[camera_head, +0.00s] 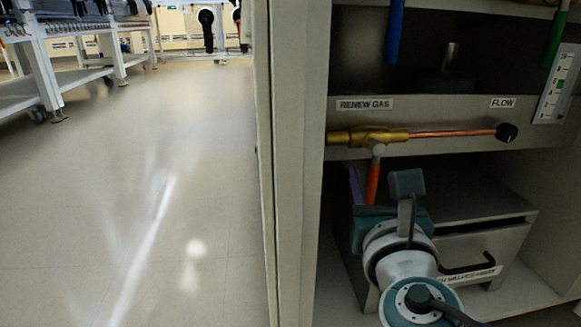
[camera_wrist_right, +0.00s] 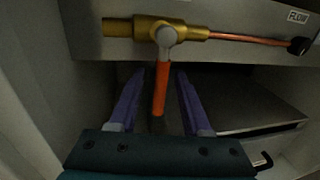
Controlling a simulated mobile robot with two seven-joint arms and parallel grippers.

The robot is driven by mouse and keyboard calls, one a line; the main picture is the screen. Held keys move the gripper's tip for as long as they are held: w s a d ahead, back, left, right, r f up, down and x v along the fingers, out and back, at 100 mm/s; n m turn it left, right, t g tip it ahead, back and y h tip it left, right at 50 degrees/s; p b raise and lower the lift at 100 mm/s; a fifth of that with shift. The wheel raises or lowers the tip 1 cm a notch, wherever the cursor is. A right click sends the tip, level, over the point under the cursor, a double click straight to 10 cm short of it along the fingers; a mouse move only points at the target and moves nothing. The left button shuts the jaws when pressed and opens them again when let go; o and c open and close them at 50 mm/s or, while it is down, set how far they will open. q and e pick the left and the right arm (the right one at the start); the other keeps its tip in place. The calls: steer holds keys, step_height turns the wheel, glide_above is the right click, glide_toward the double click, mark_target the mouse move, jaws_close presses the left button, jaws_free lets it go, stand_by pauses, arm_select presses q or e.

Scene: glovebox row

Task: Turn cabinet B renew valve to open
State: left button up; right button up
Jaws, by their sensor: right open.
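The renew valve has a brass body (camera_head: 366,136) on a horizontal pipe under the RENEW GAS label (camera_head: 365,104). Its orange lever (camera_head: 373,184) hangs straight down, crosswise to the pipe. In the right wrist view the lever (camera_wrist_right: 161,88) lies between the two purple fingers of my right gripper (camera_wrist_right: 160,76). That gripper is open, its fingers pointing up toward the valve, with a gap visible on both sides of the lever. In the head view my right wrist hides most of the fingers. My left gripper is not in view.
A copper tube (camera_head: 455,133) runs right to a black FLOW knob (camera_head: 507,132). A metal box (camera_head: 490,244) with a black handle (camera_head: 468,268) sits below, behind my right arm. A cabinet post (camera_head: 297,160) stands to the left. Blue (camera_head: 394,30) and green (camera_head: 558,35) handles hang above.

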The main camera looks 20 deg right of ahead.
jaws_close()
stand_by(0.3)
stand_by(1.1)
